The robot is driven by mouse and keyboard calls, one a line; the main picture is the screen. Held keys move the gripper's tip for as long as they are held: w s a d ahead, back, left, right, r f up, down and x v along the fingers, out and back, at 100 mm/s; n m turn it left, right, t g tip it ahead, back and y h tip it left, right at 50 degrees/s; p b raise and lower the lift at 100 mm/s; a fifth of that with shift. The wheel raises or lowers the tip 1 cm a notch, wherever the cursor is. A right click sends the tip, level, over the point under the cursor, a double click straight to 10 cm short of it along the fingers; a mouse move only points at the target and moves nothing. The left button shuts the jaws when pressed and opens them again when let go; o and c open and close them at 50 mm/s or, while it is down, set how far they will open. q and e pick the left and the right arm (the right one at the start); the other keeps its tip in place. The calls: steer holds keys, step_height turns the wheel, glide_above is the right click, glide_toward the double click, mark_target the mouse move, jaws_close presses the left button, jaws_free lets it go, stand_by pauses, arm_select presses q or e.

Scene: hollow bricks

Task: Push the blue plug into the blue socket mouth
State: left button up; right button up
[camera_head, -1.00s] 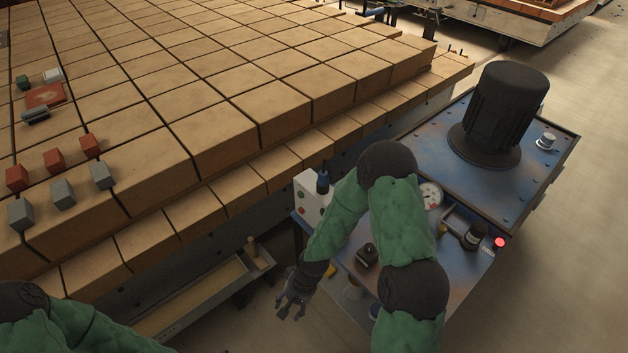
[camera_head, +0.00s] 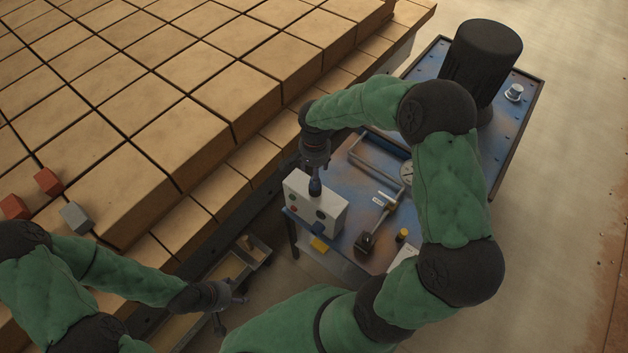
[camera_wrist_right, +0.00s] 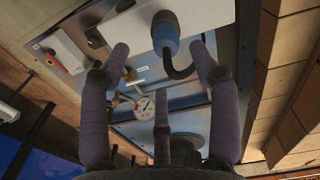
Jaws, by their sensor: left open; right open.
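The blue plug (camera_head: 315,187) is dark and stands at the top of a white box (camera_head: 325,208) on the blue cart. In the right wrist view the blue plug (camera_wrist_right: 165,32) has a dark cable bending away from it. My right gripper (camera_head: 314,166) is over the box at the plug. In its wrist view, its open fingers (camera_wrist_right: 160,60) stand on both sides of the plug, with gaps. My left gripper (camera_head: 232,298) is open and empty, low at the left.
Rows of hollow bricks (camera_head: 190,70) fill the left, with their edge close to the box. The cart (camera_head: 360,175) carries a black motor (camera_head: 480,65), a gauge (camera_head: 408,173) and small fittings. A narrow tray (camera_head: 232,268) is below the bricks. Open floor lies at right.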

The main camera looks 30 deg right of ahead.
step_height(320, 180, down, 3)
steer(key=shift+r, duration=0.15)
steer(key=shift+w+d+f+b, duration=0.1)
steer(key=shift+w+f, duration=0.05)
steer(key=shift+f, duration=0.7)
steer(key=shift+w+d+f+b, duration=0.1)
steer(key=shift+w+d+f, duration=0.05)
steer(key=shift+f, duration=0.75)
steer(key=shift+w+d+f+b, duration=0.1)
steer(key=shift+w+f, duration=0.05)
steer(key=shift+f, duration=0.7)
jaws_close()
